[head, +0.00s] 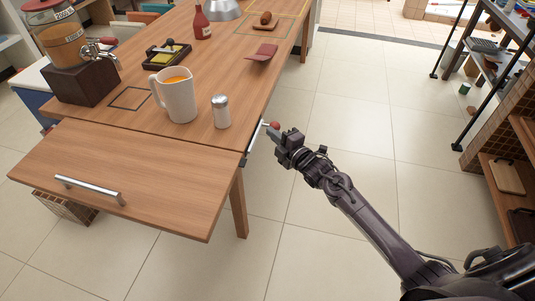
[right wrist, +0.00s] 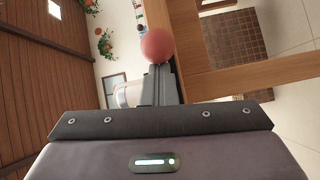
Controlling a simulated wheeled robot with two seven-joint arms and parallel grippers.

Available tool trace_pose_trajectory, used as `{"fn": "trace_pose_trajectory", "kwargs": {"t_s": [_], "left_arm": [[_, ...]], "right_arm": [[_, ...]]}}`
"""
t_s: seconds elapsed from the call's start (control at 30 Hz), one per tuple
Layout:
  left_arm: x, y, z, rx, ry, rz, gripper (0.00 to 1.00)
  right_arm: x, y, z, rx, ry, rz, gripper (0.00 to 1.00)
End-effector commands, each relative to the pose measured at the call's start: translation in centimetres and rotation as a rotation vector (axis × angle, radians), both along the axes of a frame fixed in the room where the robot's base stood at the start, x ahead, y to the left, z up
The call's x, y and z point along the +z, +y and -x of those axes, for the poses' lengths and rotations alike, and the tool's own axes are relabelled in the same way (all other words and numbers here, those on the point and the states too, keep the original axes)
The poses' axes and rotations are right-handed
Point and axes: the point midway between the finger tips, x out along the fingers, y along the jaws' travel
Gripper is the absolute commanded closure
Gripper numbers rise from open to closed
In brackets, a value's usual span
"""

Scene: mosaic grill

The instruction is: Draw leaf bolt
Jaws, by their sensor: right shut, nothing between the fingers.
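The leaf bolt (head: 254,137) is a small silver bar on the right edge of the wooden table, near the corner where the leaf joins. Its red ball knob (head: 274,125) also shows in the right wrist view (right wrist: 157,46). My right gripper (head: 277,132) is beside the table edge with its fingertips at the knob. The fingers (right wrist: 157,84) are shut with nothing between them; whether they touch the ball I cannot tell. The wooden leaf (head: 130,165) extends from the table's near end and has a silver handle (head: 90,187). My left gripper is not in view.
A mug (head: 177,98) of orange drink and a shaker (head: 221,112) stand near the table's near end. A drink dispenser (head: 80,70), ketchup bottle (head: 201,24) and black tray (head: 167,55) are farther back. Open tiled floor (head: 340,115) lies right of the table, before a shelf (head: 500,160).

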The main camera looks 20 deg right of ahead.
Motion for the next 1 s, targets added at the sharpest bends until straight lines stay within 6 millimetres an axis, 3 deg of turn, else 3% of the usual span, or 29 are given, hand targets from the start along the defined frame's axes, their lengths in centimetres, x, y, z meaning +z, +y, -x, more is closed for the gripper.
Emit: {"fn": "trace_pose_trajectory", "kwargs": {"t_s": [0.27, 0.7, 1.0], "left_arm": [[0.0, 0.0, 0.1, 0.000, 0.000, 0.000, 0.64], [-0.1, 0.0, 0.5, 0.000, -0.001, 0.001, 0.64], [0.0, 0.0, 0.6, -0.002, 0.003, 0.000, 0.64]], "right_arm": [[0.2, -0.7, 0.4, -0.012, -0.004, 0.004, 1.00], [0.3, -2.2, 6.7, -0.001, -0.001, 0.003, 1.00], [-0.3, -2.6, 7.6, -0.010, 0.020, -0.012, 1.00]]}}
